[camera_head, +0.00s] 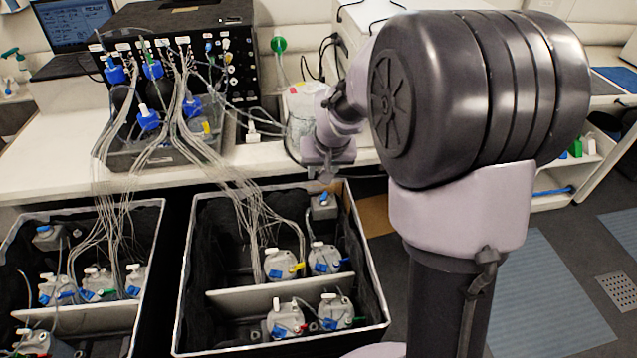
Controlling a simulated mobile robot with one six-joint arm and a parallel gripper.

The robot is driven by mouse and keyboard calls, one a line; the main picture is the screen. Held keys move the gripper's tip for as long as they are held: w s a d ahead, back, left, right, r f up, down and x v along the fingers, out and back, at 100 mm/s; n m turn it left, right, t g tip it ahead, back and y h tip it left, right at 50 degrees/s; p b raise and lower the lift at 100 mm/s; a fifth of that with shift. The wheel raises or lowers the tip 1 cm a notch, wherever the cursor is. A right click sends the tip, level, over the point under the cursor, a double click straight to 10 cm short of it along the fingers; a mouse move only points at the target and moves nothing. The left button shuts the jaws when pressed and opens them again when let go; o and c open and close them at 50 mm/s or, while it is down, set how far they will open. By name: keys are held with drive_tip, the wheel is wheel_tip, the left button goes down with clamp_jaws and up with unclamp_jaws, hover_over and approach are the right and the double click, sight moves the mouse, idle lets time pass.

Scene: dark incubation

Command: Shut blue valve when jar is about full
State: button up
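Several translucent jars with blue, white, yellow or red valves and tubes sit in two black bins. In the right bin, one jar (278,264) has a blue and a yellow fitting, and another jar (325,258) with blue fittings stands to its right. Two more jars, one of them in front (285,320), stand past a divider. My gripper (324,177) hangs just above that corner, by the bench edge. Fill levels cannot be made out.
Bundles of clear tubes run from a black instrument (190,55) on the bench down into the right bin (190,250) and left bin (150,240). A dark tray (150,160) with blue-capped bottles stands on the bench. A laptop (72,30) is at back left.

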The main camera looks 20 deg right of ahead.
drive_tip(key=s+r, duration=0.1)
drive_tip(key=s+a+b, duration=0.1)
drive_tip(key=s, duration=0.1)
drive_tip(key=s+a+r, duration=0.1)
drive_tip(key=shift+s+a+r, duration=0.2)
drive_tip(key=shift+a+r, duration=0.05)
drive_tip(key=shift+r, duration=0.1)
